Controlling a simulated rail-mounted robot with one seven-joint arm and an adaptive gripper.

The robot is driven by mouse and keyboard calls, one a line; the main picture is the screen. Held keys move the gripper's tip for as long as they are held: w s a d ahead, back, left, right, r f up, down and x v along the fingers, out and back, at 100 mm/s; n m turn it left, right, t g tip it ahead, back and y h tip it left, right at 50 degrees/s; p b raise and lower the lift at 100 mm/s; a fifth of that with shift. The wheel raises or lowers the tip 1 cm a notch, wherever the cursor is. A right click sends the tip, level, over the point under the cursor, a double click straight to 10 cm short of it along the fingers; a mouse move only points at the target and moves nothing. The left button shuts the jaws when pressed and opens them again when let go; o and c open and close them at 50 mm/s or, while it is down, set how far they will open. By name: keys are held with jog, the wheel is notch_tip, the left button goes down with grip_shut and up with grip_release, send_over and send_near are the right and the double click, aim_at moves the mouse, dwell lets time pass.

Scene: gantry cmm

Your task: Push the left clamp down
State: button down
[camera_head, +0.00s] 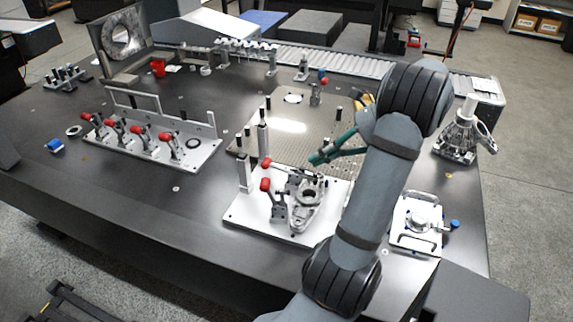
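A white fixture plate (245,215) near the front middle holds a grey metal casting (306,205). Two red-handled clamps stand at it. The front-left clamp (277,208) has its red grip (265,184) raised, with the handle tilted up. The other red grip (266,163) is farther back, and its bar runs toward the right above the casting. I cannot tell which of them the task calls left. My arm crosses the right side of this fixture and hides part of it.
A white fixture (200,155) with several red-handled clamps stands at the left. A white plate with handles (405,245) lies at the right. The table's front left is bare.

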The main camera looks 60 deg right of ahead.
aim_at(268, 184)
jog(key=b+x, duration=0.1)
jog(key=x, duration=1.3)
jog(key=shift+d+f+b, duration=0.1)
jog(key=shift+f+b, duration=0.05)
jog(key=shift+b, duration=0.25)
